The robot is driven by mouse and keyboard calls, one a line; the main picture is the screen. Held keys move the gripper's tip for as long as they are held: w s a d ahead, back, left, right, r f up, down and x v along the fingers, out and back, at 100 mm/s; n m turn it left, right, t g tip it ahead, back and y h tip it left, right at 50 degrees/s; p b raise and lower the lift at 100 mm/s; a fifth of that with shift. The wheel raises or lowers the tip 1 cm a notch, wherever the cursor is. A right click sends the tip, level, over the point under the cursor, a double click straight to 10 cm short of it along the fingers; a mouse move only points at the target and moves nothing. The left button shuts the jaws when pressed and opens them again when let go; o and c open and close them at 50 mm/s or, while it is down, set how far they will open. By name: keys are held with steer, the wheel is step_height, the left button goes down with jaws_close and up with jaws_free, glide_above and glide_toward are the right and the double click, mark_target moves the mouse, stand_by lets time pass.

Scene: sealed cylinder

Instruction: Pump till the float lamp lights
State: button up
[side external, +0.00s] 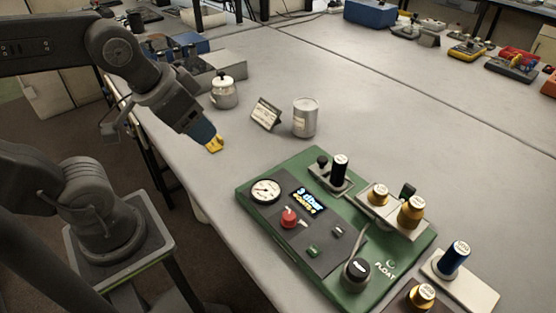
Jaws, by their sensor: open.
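A green board (262,222) lies on the table with a round white gauge (265,191), a lit display (309,200) and a red knob (289,217). The display's first line looks like "3 dbar"; its yellow second line is blurred. A small round mark above the word FLOAT (386,269) sits at the board's right; I cannot tell whether it is lit. A black upright cylinder (340,170) and a black-topped knob (357,270) stand on the board; I cannot tell which is the pump. My gripper (214,145) is open with yellow fingertips, left of the board and apart from it.
Gold-topped cylinders (411,212) stand on the board's right part. A blue cylinder (456,257) stands on a white plate beyond it. A silver can (305,118), a small sign (265,114) and a lidded pot (223,92) stand behind. The table's middle is clear.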

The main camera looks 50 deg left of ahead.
jaws_close()
stand_by(0.4)
stand_by(1.2)
